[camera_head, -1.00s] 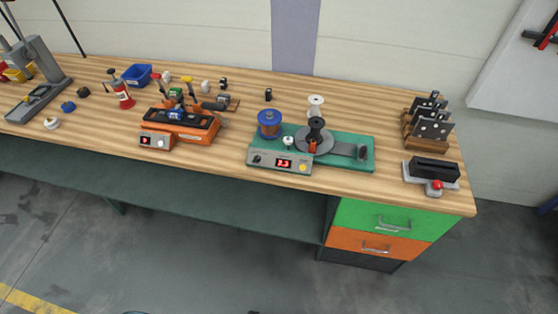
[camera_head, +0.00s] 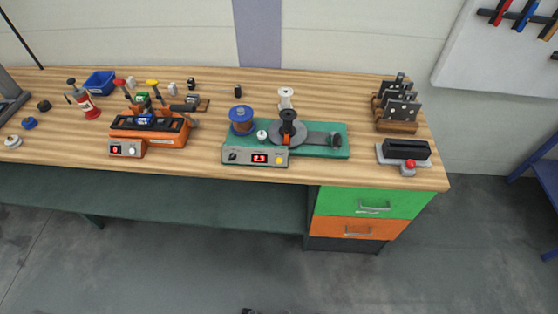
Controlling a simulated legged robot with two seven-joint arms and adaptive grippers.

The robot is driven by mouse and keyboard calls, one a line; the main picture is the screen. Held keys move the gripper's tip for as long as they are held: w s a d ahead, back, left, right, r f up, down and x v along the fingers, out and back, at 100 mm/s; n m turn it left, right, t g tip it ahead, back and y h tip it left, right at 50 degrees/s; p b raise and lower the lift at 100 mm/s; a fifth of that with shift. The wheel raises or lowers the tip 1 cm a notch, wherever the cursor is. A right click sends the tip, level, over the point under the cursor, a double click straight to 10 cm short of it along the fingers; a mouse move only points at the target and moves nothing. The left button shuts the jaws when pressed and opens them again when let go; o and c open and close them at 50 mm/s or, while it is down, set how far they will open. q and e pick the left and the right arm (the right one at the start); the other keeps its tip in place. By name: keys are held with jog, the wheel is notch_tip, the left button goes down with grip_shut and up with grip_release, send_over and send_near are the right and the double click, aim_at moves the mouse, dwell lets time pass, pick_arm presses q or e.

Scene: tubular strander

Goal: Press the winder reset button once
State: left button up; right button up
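The winder (camera_head: 318,147) is a green base on the workbench, right of the middle, with a grey control panel (camera_head: 255,157) along its front. The panel has a black knob (camera_head: 233,156) at left and a lit red display (camera_head: 259,158) in the middle. A small yellow button (camera_head: 280,161) sits at the panel's right end; its label is too small to read. A blue spool (camera_head: 241,120) stands at the winder's left, and a grey disc with a black spool (camera_head: 288,130) is at its middle. Neither of my grippers is in view.
An orange machine (camera_head: 150,130) with its own display stands to the left. A black block with a red knob (camera_head: 406,153) and a wooden rack of plates (camera_head: 397,107) are at the right. Green and orange drawers (camera_head: 372,204) lie below the bench edge.

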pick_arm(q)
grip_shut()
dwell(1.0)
